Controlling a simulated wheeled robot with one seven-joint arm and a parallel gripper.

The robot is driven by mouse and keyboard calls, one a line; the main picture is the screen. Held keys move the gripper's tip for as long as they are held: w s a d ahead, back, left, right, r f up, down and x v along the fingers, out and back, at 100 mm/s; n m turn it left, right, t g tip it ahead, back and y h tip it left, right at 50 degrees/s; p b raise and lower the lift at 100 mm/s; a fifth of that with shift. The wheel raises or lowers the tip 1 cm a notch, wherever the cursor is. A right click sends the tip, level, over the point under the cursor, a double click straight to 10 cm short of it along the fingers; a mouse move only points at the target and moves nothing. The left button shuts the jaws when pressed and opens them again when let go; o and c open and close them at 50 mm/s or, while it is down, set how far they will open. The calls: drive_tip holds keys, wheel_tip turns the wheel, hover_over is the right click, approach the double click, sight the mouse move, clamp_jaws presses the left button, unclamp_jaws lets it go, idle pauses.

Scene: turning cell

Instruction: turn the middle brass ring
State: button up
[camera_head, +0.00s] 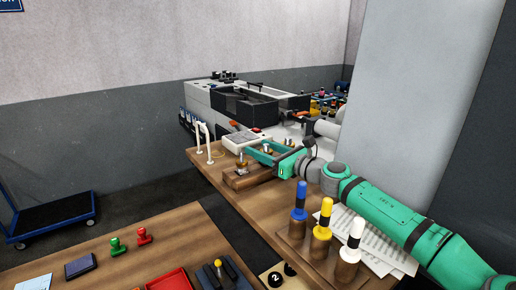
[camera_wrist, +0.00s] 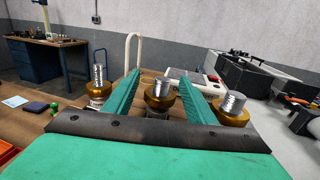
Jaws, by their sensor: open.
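Three brass rings with silver threaded studs stand in a row in the wrist view. The middle brass ring (camera_wrist: 159,103) shows between the two green fingers of my gripper (camera_wrist: 160,76). The fingers are open, with a gap visible on each side of the ring. The left ring (camera_wrist: 99,90) and right ring (camera_wrist: 232,115) are outside the fingers. In the head view my gripper (camera_head: 257,153) is over the wooden block (camera_head: 240,181), with one brass ring (camera_head: 242,166) in front of it. The base of the middle ring is partly hidden by my gripper.
A white control box (camera_head: 246,140) and a white hooped stand (camera_head: 203,140) are just behind on the bench. Blue, yellow and white-topped handles (camera_head: 321,232) stand nearer, beside paper sheets (camera_head: 380,250). A grey machine (camera_head: 235,100) is at the back.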

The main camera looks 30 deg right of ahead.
drive_tip(key=shift+x, duration=0.95)
drive_tip(key=shift+w, duration=0.1)
drive_tip(key=c, duration=1)
drive_tip(key=shift+a, duration=0.2)
drive_tip(key=shift+c, duration=0.2)
drive_tip(key=shift+d+f+m+t+h, duration=0.15)
drive_tip(key=shift+d+m+h, duration=0.2)
drive_tip(key=shift+h, duration=0.25)
drive_tip(key=shift+d+r+m+t+h, duration=0.1)
drive_tip(key=shift+d+m+t+h, duration=0.1)
drive_tip(key=shift+m+h, duration=0.35)
drive_tip(key=shift+d+m+h, duration=0.2)
drive_tip(key=shift+m+h, duration=0.5)
drive_tip(key=shift+h, duration=0.5)
drive_tip(key=shift+d+m+h, duration=0.2)
drive_tip(key=shift+m+h, duration=0.5)
drive_tip(key=shift+h, duration=0.45)
